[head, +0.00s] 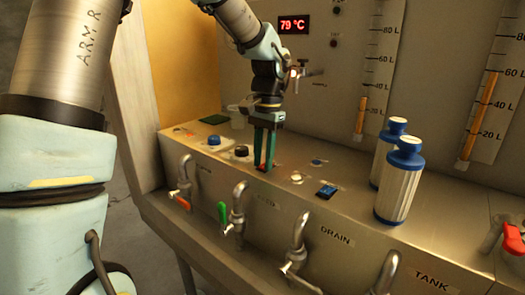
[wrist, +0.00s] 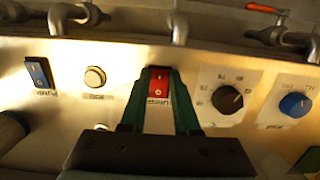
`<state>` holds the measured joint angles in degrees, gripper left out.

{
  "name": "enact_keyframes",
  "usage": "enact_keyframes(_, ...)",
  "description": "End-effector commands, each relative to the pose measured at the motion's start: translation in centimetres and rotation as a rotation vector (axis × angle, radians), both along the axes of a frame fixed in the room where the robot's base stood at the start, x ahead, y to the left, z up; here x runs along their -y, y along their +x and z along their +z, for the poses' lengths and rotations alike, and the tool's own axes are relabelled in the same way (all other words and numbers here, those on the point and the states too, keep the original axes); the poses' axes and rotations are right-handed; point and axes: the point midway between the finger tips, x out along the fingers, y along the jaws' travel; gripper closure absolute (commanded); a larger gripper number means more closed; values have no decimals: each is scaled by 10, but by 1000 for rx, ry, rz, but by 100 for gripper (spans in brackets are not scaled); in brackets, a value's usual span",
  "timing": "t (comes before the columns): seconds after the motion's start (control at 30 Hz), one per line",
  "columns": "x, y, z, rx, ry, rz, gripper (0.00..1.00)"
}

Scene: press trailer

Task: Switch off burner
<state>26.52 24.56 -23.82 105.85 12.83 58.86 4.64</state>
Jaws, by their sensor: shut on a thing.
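The burner switch is a small red rocker (wrist: 159,86) on the metal console, with a partly readable "BURNER" label beside it. In the head view the red switch (head: 262,168) shows low between the fingertips. My gripper (head: 265,164) points down at the console top. In the wrist view the green fingers of my gripper (wrist: 155,80) stand one on each side of the red switch and are shut on it. Marks show on the rocker face, but I cannot tell which side is pressed in.
A black knob (wrist: 229,99) and blue knob (wrist: 295,104) lie on one side of the switch, a white button (wrist: 95,77) and blue rocker (wrist: 38,73) on the other. Two blue-capped bottles (head: 398,180) stand at right. Pipes line the front. A display (head: 294,24) reads 79 °C.

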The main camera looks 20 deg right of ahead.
Motion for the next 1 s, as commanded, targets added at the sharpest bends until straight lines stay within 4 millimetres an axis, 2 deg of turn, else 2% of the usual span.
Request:
enact_keyframes(0.07,3,0,7,-25,42,-3,100)
enact_keyframes(0.3,4,2,4,-63,118,-1,100)
enact_keyframes(0.63,4,2,2,-65,124,0,100)
enact_keyframes(0.67,4,2,2,-65,124,0,67)
enact_keyframes(0.9,4,2,2,-66,123,-1,40)
enact_keyframes(1.0,4,2,2,-66,123,-1,40)
